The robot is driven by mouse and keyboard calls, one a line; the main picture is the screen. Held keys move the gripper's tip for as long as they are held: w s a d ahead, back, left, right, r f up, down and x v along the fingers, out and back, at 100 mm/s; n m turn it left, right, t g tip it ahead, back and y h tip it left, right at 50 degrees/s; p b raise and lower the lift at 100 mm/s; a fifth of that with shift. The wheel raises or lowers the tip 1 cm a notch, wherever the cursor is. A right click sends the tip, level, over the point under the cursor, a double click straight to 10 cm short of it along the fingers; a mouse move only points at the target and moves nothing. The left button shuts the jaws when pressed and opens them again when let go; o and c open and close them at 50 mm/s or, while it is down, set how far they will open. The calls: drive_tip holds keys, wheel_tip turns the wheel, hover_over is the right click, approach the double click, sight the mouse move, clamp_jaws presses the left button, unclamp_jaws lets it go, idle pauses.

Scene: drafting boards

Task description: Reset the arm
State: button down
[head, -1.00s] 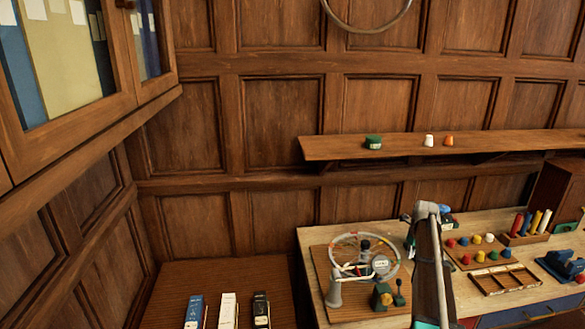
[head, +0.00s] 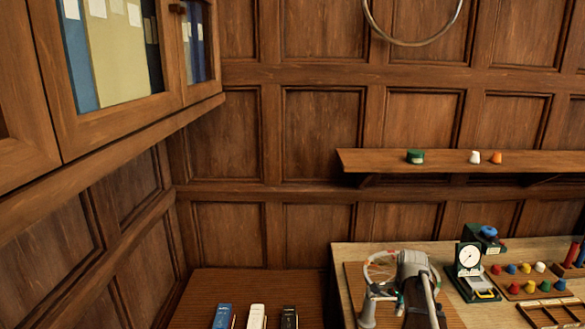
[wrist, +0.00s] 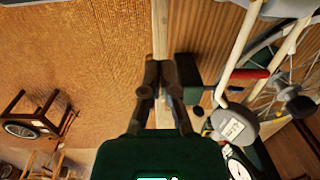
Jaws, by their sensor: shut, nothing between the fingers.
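My gripper (wrist: 158,78) shows in the wrist view with its two dark fingers together and nothing between them. It hangs over the brown ribbed surface, near a pale edge strip. The gripper itself cannot be made out there. The wheel also shows at the right of the wrist view (wrist: 287,70), with a red handle (wrist: 250,73) near it.
A white dial gauge (head: 469,256) and a board of coloured pegs (head: 514,288) stand right of my arm. Three binders (head: 256,317) stand on the lower ribbed surface (head: 250,285). A shelf (head: 450,165) and a glass-fronted cabinet (head: 140,118) are above. The lower ribbed surface looks clear behind the binders.

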drive_tip(key=s+a+f+n+b, duration=0.2)
drive_tip(key=s+a+n, duration=0.5)
drive_tip(key=n, duration=0.1)
drive_tip(key=s+a+f+n+b, duration=0.2)
drive_tip(key=s+a+n, duration=0.6)
drive_tip(key=n, duration=0.1)
drive_tip(key=shift+a+f, duration=0.2)
drive_tip(key=shift+f, duration=0.15)
